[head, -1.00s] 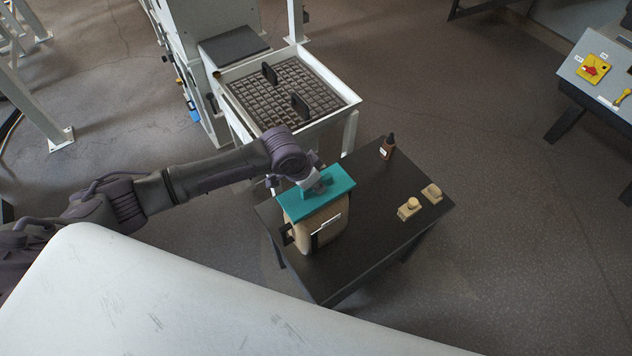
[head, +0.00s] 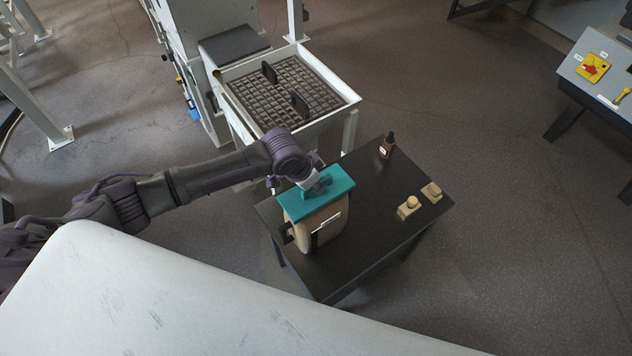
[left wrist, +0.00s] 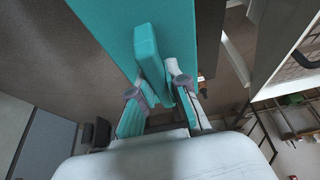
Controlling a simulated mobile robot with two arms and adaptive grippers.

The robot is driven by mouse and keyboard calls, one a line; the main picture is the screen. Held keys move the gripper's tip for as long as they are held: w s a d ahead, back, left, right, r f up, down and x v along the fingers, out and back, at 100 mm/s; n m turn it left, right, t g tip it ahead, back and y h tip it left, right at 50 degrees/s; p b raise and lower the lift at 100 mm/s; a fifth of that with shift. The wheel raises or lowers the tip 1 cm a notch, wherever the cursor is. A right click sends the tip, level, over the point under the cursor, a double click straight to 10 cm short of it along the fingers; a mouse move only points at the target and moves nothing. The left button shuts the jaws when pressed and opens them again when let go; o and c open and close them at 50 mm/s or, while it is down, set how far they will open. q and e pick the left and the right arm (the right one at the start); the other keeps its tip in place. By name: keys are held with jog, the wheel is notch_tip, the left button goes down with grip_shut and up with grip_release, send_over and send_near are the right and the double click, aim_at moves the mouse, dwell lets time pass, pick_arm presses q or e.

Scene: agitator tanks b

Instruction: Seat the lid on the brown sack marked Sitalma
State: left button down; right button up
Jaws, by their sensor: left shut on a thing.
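The brown sack (head: 322,226) stands upright on the black table, with a white label on its front; I cannot read the name on it. The teal lid (head: 330,195) lies across the top of the sack, and I cannot tell whether it is fully down all round. My left gripper (head: 317,188) is above the lid and shut on its raised handle. In the left wrist view the gripper fingers (left wrist: 165,98) close on the teal handle, with the flat lid (left wrist: 185,30) beyond. The right gripper is not in view.
The black table (head: 375,250) also bears a brown dropper bottle (head: 387,147) and two small beige pieces (head: 409,208) (head: 431,192) at the right. A white-framed tray with a dark grid (head: 285,90) stands behind.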

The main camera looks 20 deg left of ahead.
pick_arm(q)
jog(key=shift+f, duration=0.45)
jog(key=c, duration=1.1)
grip_release()
